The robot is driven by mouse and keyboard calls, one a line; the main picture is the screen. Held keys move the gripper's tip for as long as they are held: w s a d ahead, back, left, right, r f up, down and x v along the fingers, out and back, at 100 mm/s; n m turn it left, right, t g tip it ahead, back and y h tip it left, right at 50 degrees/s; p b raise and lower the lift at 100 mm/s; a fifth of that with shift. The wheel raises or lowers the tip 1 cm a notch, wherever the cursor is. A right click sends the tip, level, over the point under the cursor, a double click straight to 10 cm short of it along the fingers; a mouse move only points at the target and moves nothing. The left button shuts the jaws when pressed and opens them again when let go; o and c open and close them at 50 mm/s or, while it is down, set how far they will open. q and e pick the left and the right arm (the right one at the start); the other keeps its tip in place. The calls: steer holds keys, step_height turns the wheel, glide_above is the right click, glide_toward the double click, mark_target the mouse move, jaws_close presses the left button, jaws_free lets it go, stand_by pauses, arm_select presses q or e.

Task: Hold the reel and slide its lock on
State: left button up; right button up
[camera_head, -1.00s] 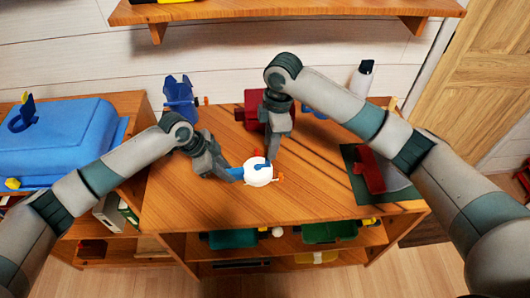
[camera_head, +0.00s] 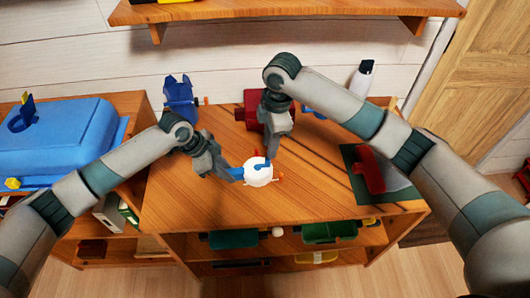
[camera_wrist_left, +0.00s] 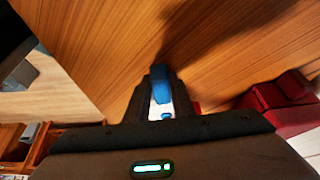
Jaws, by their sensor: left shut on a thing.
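The reel (camera_head: 257,176) is a small white round body with small orange parts at its edge. It is at the middle of the wooden cabinet top. My left gripper (camera_head: 238,174) is shut on a blue part at the reel's left side. The left wrist view shows a blue piece (camera_wrist_left: 181,84) with some white at the left gripper's fingers (camera_wrist_left: 161,92). A small blue piece (camera_head: 262,163) shows on top of the reel; I cannot tell whether it is the lock. My right gripper (camera_head: 270,157) points down right at this piece, and its fingertips are too small to read.
A blue object (camera_head: 180,98) and a dark red object (camera_head: 249,113) stand at the back of the wooden top (camera_head: 190,215). A red tool (camera_head: 370,170) lies on a dark green mat at the right. A big blue case (camera_head: 65,140) is at the left. The front is clear.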

mark_target(257, 150)
steer(key=w+a+n, duration=0.1)
steer(key=n, duration=0.4)
steer(key=w+a+n+t, duration=0.1)
steer(key=w+n, duration=0.1)
steer(key=n, duration=0.4)
steer(key=w+a+n+h, duration=0.1)
steer(key=n, duration=0.5)
steer(key=shift+w+a+t, duration=0.15)
steer(key=shift+a+t, duration=0.1)
steer(key=shift+t, duration=0.15)
steer(key=shift+f, duration=0.1)
steer(key=shift+w+a+f, duration=0.1)
steer(key=shift+w+f, duration=0.15)
steer(key=shift+f, duration=1.35)
steer(key=shift+w+d+f, duration=0.1)
steer(key=shift+w+f, duration=0.1)
steer(key=shift+f, duration=1.4)
steer(key=shift+w+a+f, duration=0.1)
steer(key=shift+w+f, duration=0.15)
steer(key=shift+f, duration=1.35)
jaws_close()
